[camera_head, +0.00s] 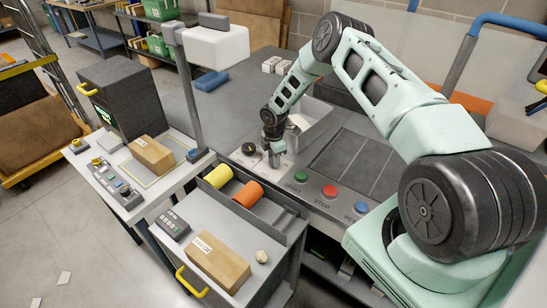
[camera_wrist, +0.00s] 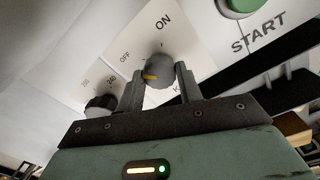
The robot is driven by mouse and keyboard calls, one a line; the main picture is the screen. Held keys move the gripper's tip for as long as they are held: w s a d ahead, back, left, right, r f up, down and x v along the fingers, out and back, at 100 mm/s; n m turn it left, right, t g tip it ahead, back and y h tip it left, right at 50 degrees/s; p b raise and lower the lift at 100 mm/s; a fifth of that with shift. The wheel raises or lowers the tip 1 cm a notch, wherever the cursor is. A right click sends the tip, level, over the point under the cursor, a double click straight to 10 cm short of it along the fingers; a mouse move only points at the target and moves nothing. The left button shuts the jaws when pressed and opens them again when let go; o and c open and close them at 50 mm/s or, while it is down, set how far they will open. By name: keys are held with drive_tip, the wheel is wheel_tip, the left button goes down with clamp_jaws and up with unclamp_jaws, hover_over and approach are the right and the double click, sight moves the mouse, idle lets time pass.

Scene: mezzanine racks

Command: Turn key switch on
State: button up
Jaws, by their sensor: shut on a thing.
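The key switch is a round grey knob (camera_wrist: 162,68) with an orange mark on its left side. It sits on a pale label plate (camera_wrist: 185,38) printed OFF at left and ON above. The mark points left, below the OFF print. In the wrist view my gripper (camera_wrist: 158,74) has one finger on each side of the knob and is shut on it. In the head view my gripper (camera_head: 275,156) reaches down to the console panel, and it hides the switch there.
A dark dial (camera_wrist: 100,104) is close beside the left finger. Green START (camera_head: 301,176), red STOP (camera_head: 329,191) and blue (camera_head: 361,207) buttons are to the right. A cart (camera_head: 218,232) with yellow and orange rolls and a box (camera_head: 218,261) stands in front.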

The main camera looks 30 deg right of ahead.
sight(272, 159)
drive_tip(key=shift+f+m+b, duration=0.1)
drive_tip(key=shift+m+b, duration=0.2)
drive_tip(key=shift+b, duration=0.25)
drive_tip(key=m+b, duration=0.2)
drive_tip(key=b, duration=0.1)
drive_tip(key=shift+f+m+b, duration=0.15)
drive_tip(key=shift+m+b, duration=0.15)
drive_tip(key=m+b, duration=0.5)
drive_tip(key=shift+w+m, duration=0.1)
drive_tip(key=shift+m, duration=0.2)
drive_tip(key=m+b, duration=0.3)
drive_tip(key=m, duration=0.1)
drive_tip(key=shift+m+b, duration=0.3)
drive_tip(key=shift+b, duration=0.05)
drive_tip(key=shift+r+m+b, duration=0.15)
drive_tip(key=shift+m+b, duration=0.45)
drive_tip(key=shift+m, duration=0.5)
drive_tip(key=shift+r+m+b, duration=0.15)
drive_tip(key=shift+m+b, duration=0.4)
drive_tip(key=shift+m, duration=0.55)
drive_tip(key=o, duration=1)
drive_tip(key=shift+r, duration=0.1)
drive_tip(key=r+b, duration=0.1)
drive_tip(key=r, duration=0.4)
drive_tip(key=r+b, duration=0.1)
drive_tip(key=r, duration=0.5)
drive_tip(key=r+b, duration=0.1)
drive_tip(key=r, duration=0.5)
drive_tip(key=shift+a+r, duration=0.1)
drive_tip(key=shift+a, duration=0.2)
